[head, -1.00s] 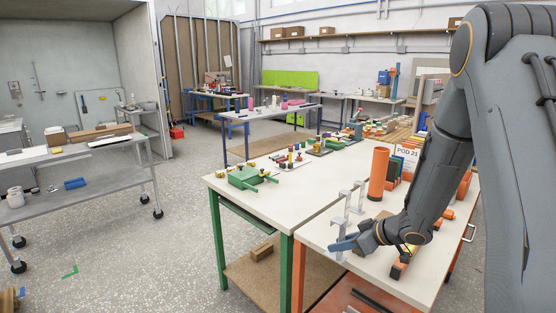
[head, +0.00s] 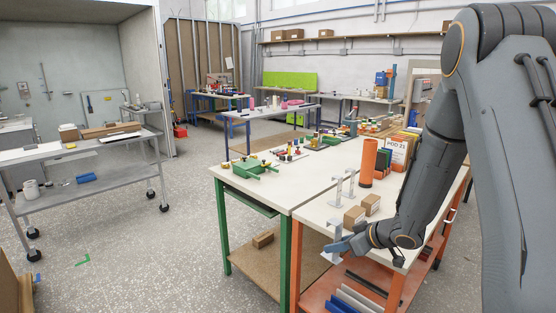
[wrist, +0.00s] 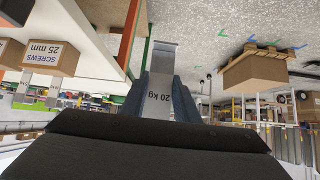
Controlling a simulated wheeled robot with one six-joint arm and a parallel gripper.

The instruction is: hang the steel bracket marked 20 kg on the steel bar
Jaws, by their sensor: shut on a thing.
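My gripper (head: 343,246) is in the head view, just off the front edge of the white-topped bench, its blue fingers shut on a steel bracket (head: 335,229). In the wrist view my gripper (wrist: 160,90) holds the same flat grey bracket (wrist: 162,60), and "20 kg" reads on its face between the fingers. Its far end sticks out beyond the fingertips over open floor. I cannot pick out the steel bar with certainty; thin grey bars show on the back wall (head: 42,110) of the pod at the left, small and far off.
Two cardboard boxes (head: 362,210) and upright silver brackets (head: 338,188) stand on the bench (head: 318,212) by my gripper. An orange cylinder (head: 368,163) is behind them. A grey trolley (head: 105,176) stands at the left, with open floor (head: 180,235) between. A carton on a pallet (wrist: 254,72) shows in the wrist view.

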